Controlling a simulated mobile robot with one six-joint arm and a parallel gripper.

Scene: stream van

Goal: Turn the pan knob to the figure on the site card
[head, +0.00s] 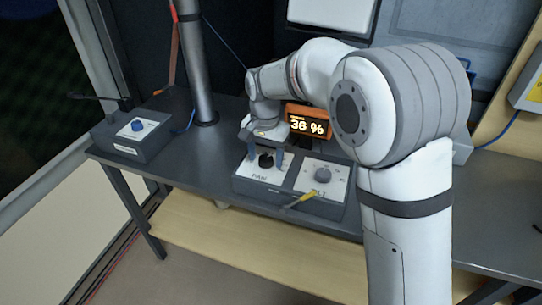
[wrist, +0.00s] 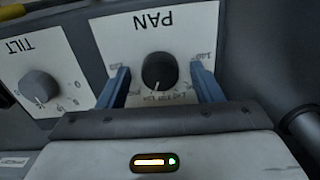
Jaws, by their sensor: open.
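The black pan knob (head: 265,160) is on the white face marked PAN, on the left half of the control box (head: 333,209). It also shows in the wrist view (wrist: 159,71), with a light mark at its lower edge and small scale figures around it. My gripper (head: 264,155) is above the pan face with jaws open. In the wrist view its two blue fingers (wrist: 160,67) stand on either side of the knob, with a gap on each side. An orange display (head: 307,126) behind reads 36 %. I cannot make out a site card's figure.
A box with a blue knob (head: 137,125) stands at the left of the desk. A grey pole (head: 196,70) rises behind.

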